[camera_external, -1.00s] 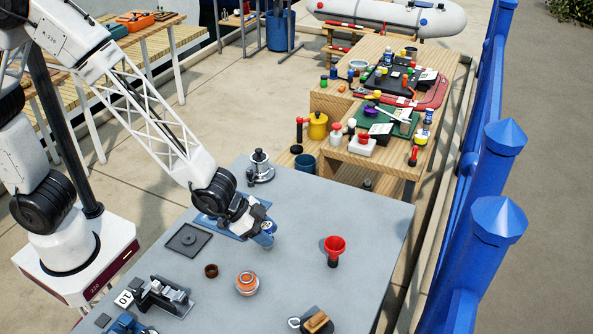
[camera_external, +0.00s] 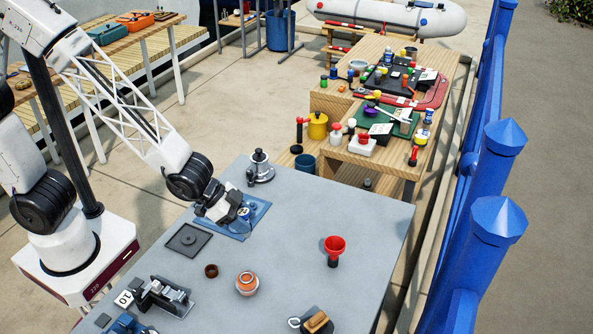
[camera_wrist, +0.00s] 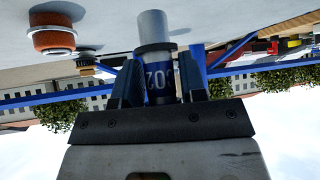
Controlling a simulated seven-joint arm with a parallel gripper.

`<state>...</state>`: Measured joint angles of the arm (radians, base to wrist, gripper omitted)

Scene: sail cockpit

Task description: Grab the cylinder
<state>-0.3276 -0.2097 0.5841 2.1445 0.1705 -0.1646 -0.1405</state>
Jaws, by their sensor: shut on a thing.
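My gripper (camera_external: 243,217) is over the blue flat plate (camera_external: 258,212) at the back left of the grey table. In the wrist view, my gripper (camera_wrist: 160,88) is shut on a cylinder (camera_wrist: 157,40). The cylinder has a light grey end, a darker grey collar and a dark blue body with pale digits. It sits between the two dark fingers. In the external view the cylinder is mostly hidden by the gripper. I cannot tell whether it touches the plate or the table.
A silver-and-black fitting (camera_external: 260,170) stands just behind the plate. A dark square plate (camera_external: 188,240) lies to the left.

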